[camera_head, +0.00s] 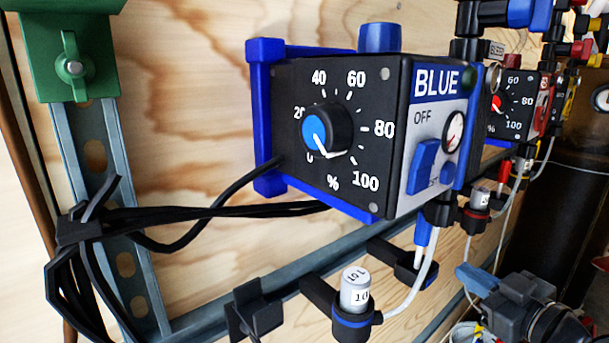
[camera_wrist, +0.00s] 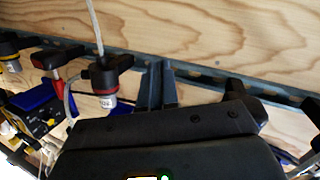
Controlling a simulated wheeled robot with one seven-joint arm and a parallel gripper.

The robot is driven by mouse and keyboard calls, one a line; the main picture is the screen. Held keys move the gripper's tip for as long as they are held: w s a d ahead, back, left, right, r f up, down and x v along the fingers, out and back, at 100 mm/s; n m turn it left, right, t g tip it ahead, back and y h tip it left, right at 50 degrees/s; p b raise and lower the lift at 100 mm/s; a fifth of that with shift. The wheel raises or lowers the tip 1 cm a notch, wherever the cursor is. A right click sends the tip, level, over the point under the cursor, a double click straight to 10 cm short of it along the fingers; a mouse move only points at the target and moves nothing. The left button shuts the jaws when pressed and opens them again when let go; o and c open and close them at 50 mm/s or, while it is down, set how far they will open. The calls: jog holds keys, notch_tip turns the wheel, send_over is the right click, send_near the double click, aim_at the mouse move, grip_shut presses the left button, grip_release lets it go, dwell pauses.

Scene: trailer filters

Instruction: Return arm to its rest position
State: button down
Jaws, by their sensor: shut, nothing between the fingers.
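My gripper (camera_wrist: 160,86) shows in the wrist view as two grey fingers side by side, past the dark housing at the bottom of that view. The fingers are shut with nothing held between them. They point toward the plywood wall and its metal rail. A holder with a dark and red ring and a labelled grey cylinder (camera_wrist: 103,101) is just left of the fingers. In the head view, a dark grey and blue-grey mechanism at the lower right may be part of my arm; I cannot tell for sure.
The BLUE control box (camera_head: 345,130) juts from the plywood wall, with red and yellow boxes farther right. Black cables (camera_head: 200,212) hang at the left. Sensor holders (camera_head: 353,306) stick out below the boxes. A metal rail (camera_wrist: 205,74) crosses the wrist view.

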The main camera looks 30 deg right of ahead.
jog(key=s+a+f+m+g, duration=0.1)
jog(key=s+a+f, duration=0.4)
jog(key=a, duration=0.4)
jog(key=s+a+f+m+g, duration=0.1)
jog(key=s+a+f+m, duration=0.1)
jog(key=s+a+f, duration=0.55)
jog(key=s+a+r+n+y, duration=0.3)
jog(key=s+a+r+y, duration=0.25)
jog(key=s+a, duration=0.4)
notch_tip(320, 180, up, 17)
jog(key=h+p, duration=0.1)
jog(key=p, duration=1.6)
jog(key=shift+w+a+f+t, duration=0.2)
jog(key=shift+w+t, duration=0.1)
jog(key=shift+w, duration=0.15)
jog(key=shift+a, duration=0.1)
